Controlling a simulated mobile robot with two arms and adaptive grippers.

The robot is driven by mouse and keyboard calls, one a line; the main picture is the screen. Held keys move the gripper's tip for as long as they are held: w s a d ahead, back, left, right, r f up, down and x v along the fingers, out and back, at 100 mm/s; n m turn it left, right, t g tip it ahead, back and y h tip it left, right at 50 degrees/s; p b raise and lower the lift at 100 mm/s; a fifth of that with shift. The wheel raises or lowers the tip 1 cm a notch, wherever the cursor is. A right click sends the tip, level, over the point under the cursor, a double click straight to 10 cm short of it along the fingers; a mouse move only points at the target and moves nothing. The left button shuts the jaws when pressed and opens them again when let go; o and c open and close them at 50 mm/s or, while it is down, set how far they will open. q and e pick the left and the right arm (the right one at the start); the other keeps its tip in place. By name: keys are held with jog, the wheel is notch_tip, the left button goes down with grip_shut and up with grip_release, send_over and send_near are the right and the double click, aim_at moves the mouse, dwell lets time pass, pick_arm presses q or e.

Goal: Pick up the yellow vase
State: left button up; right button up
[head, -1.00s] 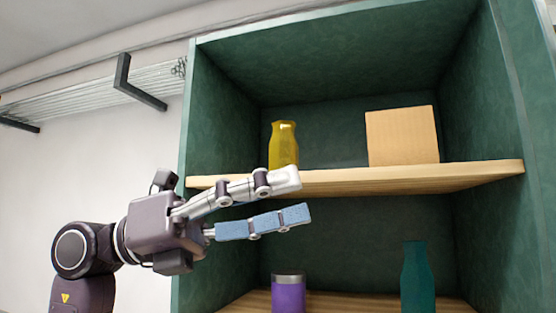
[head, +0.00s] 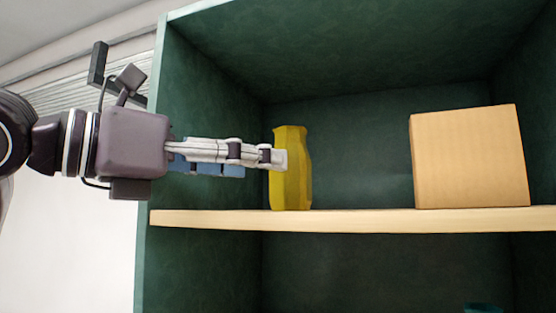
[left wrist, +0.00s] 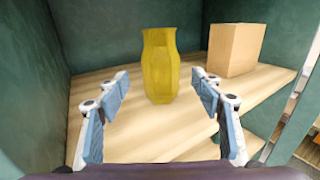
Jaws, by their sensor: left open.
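The yellow vase (head: 292,182) stands upright on the upper wooden shelf, towards its left end. My left gripper (head: 262,162) is raised to the height of the vase and points right at it; one finger overlaps the vase's left side in the head view. In the left wrist view the vase (left wrist: 160,68) stands centred just beyond the two spread fingertips of the left gripper (left wrist: 164,82), with empty space between the fingers. Whether a finger touches the vase cannot be told. My right gripper is in neither view.
A tan box (head: 470,158) stands on the same shelf to the right, with clear shelf between it and the vase. The green cabinet's left wall (head: 205,110) rises close to the arm. The shelf board (head: 380,220) runs below the gripper.

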aim_at(292, 164)
pick_arm(q)
jog(key=p+x, duration=0.1)
jog(key=x, duration=0.1)
jog(key=p+x, duration=0.2)
jog(key=x, duration=0.1)
jog(key=p+x, duration=0.1)
jog(key=x, duration=0.1)
jog(key=shift+w+d+r, duration=0.2)
jog(key=shift+d+r, duration=0.1)
jog(key=shift+r, duration=0.05)
jog(key=shift+w+d+f, duration=0.15)
jog(key=shift+w, duration=0.05)
jog(key=shift+s, duration=0.2)
jog(key=c, duration=1.5)
jog(key=shift+o, duration=0.2)
jog(key=shift+w, duration=0.1)
